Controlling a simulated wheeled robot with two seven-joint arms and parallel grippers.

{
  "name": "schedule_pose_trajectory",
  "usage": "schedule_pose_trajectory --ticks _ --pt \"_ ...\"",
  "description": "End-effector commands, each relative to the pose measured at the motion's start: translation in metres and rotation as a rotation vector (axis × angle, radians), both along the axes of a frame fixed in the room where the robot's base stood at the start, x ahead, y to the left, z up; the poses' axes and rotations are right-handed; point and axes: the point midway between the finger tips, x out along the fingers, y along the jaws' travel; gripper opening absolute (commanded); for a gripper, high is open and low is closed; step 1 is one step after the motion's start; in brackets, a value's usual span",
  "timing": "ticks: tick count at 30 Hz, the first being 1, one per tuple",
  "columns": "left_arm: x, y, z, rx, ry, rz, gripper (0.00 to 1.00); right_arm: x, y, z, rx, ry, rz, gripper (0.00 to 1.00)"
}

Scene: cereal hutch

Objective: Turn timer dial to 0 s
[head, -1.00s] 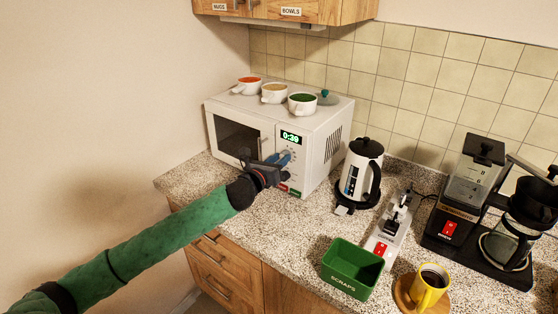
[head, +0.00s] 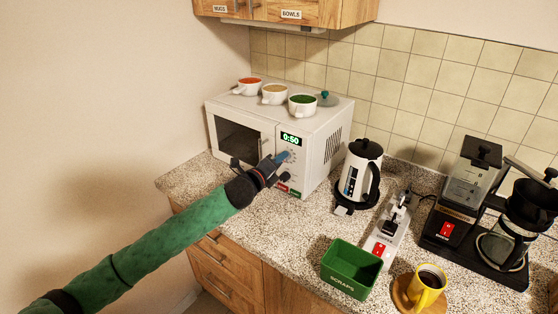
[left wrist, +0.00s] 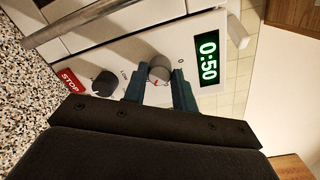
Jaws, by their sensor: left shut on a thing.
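The white microwave (head: 318,152) stands at the back left of the counter, and its green display (head: 291,139) reads 0:50. The timer dial (left wrist: 159,68) is a round grey knob beside the display. My left gripper (head: 283,157) is at the control panel, with its blue fingers on either side of the timer dial, shut on it. A second, darker knob (left wrist: 105,83) and the red STOP button (left wrist: 70,80) are beside it. My right gripper is not in view.
Several bowls, including a red-filled one (head: 248,86), stand on the microwave. To its right are a kettle (head: 360,175), a power strip (head: 388,232), a green scraps bin (head: 350,268), a yellow mug (head: 428,288) and a coffee maker (head: 480,205).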

Motion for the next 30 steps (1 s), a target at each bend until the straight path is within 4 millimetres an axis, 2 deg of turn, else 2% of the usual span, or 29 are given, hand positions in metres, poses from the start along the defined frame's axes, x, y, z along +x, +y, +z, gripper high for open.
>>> schedule_pose_trajectory --ticks 4,11,21,30 --pt "0.001 0.001 0.000 -0.113 0.083 0.003 0.05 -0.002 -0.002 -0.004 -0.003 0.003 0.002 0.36" --pt "0.001 0.001 -0.001 -0.290 0.212 0.002 0.05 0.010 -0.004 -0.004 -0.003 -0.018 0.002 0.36" --pt "0.001 0.002 -0.002 -0.551 0.401 0.002 0.05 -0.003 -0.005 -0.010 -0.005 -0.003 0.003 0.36" --pt "0.001 0.001 -0.003 -0.783 0.569 0.001 0.05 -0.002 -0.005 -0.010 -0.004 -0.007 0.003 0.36"
